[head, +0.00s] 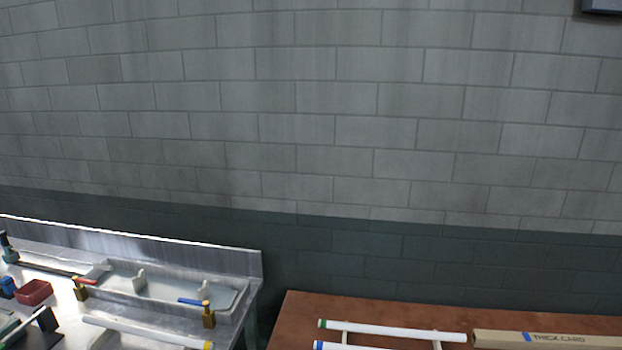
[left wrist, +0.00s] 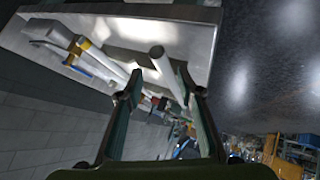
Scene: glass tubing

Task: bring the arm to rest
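My left gripper (left wrist: 158,82) shows in the left wrist view with its two fingers spread wide. No object is clearly held between them. A pale tube (left wrist: 158,53) shows beyond the fingertips, over the steel bench top; whether it is near the fingers is hard to tell. Neither gripper nor arm shows in the head view. My right gripper is in neither view.
A brown table (head: 300,305) holds white tubes (head: 390,330) and a cardboard box (head: 500,338).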

